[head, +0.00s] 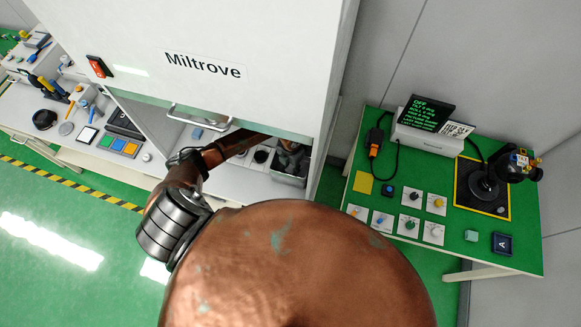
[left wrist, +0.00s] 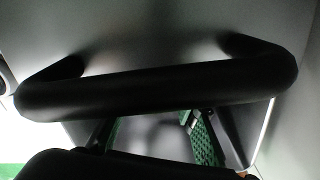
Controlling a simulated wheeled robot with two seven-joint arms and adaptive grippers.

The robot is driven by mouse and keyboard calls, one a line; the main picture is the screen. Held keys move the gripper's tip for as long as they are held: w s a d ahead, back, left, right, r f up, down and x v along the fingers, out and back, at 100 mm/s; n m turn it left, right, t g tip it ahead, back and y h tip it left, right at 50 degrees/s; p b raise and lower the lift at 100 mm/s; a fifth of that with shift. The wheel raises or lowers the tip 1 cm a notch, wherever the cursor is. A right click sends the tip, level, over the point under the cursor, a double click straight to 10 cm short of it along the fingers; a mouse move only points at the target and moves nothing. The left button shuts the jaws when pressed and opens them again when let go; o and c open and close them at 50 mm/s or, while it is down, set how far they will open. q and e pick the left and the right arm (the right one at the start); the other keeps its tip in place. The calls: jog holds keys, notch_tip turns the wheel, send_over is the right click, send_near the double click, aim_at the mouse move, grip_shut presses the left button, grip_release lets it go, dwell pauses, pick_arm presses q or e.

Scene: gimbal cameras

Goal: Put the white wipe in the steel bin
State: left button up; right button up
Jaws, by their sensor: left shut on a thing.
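My left arm reaches under the raised front of the white cabinet, and my left gripper (head: 290,156) shows small and dark inside, at the right end of the opening. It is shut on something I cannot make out. A grey metal-looking container (head: 289,180), possibly the steel bin, stands just below it. In the left wrist view a thick dark bar (left wrist: 160,94) crosses close to the camera and hides much of what lies beyond. Dark finger-like parts and green mesh (left wrist: 205,138) show beneath it. I cannot identify the white wipe in either view. My right gripper is not in view.
The cabinet front (head: 245,35) and its handle (head: 200,116) hang above my arm, and the cabinet's right wall closes the opening. A green table (head: 400,255) with switches and devices stands at the right. A cluttered bench (head: 30,110) is at the left.

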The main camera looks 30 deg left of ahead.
aim_at(291, 169)
pick_arm(q)
jog(key=shift+f, duration=0.15)
jog(key=o, duration=0.9)
jog(key=shift+r+p, duration=0.45)
jog(key=shift+r, duration=0.15)
notch_tip(291, 169, up, 8)
jog(key=shift+f+b, duration=0.15)
jog(key=shift+b, duration=0.45)
